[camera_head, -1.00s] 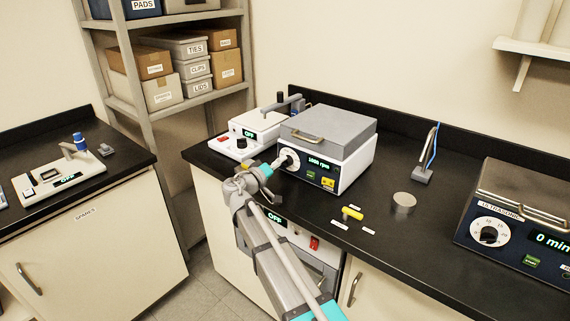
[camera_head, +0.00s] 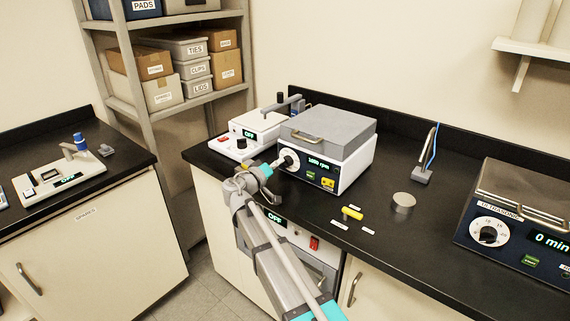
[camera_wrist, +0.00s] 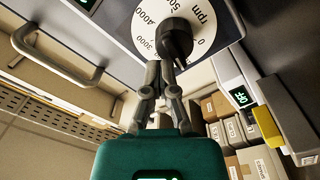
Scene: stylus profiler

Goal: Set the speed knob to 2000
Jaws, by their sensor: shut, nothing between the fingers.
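The speed knob (camera_wrist: 176,36) is black, on a white dial marked 0, 3000, 4000 and rpm in the wrist view. The dial (camera_head: 291,159) is on the front of a white and dark blue machine (camera_head: 347,171) with a grey lid. Its green display (camera_head: 319,163) shows an rpm value, possibly 1600, but the digits are blurred. My gripper (camera_wrist: 161,68) is shut and empty, its fingertips right at the knob's lower end; I cannot tell whether they touch. In the head view my gripper (camera_head: 279,162) reaches the dial from the left front and partly covers it.
A white device with an OFF display (camera_head: 249,133) stands close on the left. An ultrasonic unit (camera_head: 515,222) stands at the right.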

